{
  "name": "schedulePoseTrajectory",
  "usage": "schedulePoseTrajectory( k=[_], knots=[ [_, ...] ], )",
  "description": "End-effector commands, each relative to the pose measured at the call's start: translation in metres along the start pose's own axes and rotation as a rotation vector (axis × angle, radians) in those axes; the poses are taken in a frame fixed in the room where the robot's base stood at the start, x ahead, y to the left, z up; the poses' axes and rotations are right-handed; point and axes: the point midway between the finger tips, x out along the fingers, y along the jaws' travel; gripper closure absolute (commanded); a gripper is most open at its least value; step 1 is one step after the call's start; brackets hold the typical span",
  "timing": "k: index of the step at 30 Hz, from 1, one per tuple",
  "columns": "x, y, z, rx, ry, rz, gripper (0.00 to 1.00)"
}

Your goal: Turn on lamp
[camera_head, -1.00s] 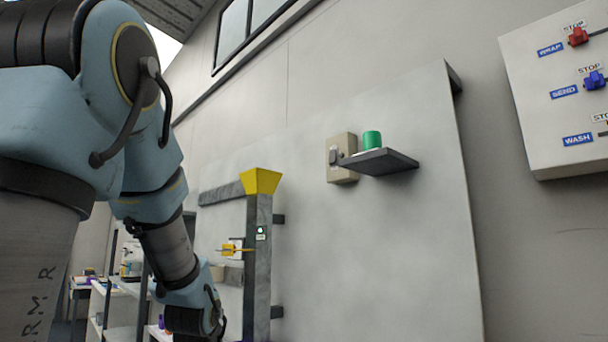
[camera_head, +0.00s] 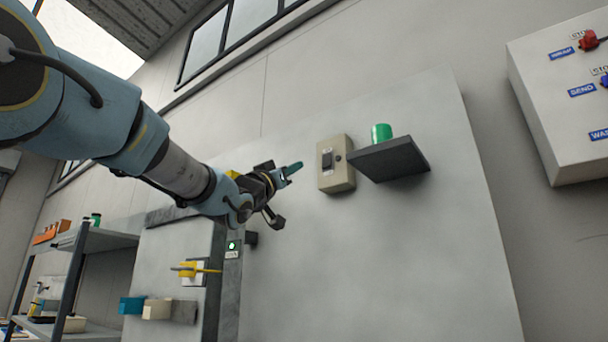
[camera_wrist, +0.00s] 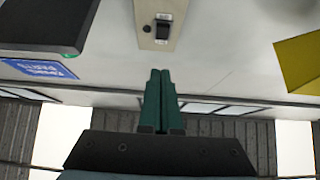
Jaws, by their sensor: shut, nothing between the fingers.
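The beige switch box (camera_head: 335,164) is mounted on the grey wall panel, with a dark rocker switch (camera_head: 327,159) on its face. In the wrist view the switch box (camera_wrist: 158,22) is at the top centre, with its dark rocker (camera_wrist: 163,27) just above my fingertips in the picture. My gripper (camera_head: 298,167) is shut and empty, its green fingers pointing right toward the box, with a gap between them in the head view. My green fingers (camera_wrist: 158,73) also show in the wrist view, pressed together. No lamp can be made out.
A dark shelf (camera_head: 390,160) with a green cylinder (camera_head: 381,133) on it juts out right of the switch box. A control box (camera_head: 560,110) with levers is farther right. A post with a yellow lever (camera_head: 190,268) stands below my arm.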

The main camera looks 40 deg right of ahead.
Motion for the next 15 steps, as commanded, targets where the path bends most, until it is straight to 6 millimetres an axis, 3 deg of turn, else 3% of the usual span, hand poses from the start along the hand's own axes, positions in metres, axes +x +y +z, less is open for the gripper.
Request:
schedulePoseTrajectory(
  k=[9,15],
  knots=[
    [0.002,-0.001,0.000,0.001,-0.003,-0.002,1.00],
    [0.026,-0.001,-0.002,0.000,-0.005,-0.002,1.00]
  ],
)
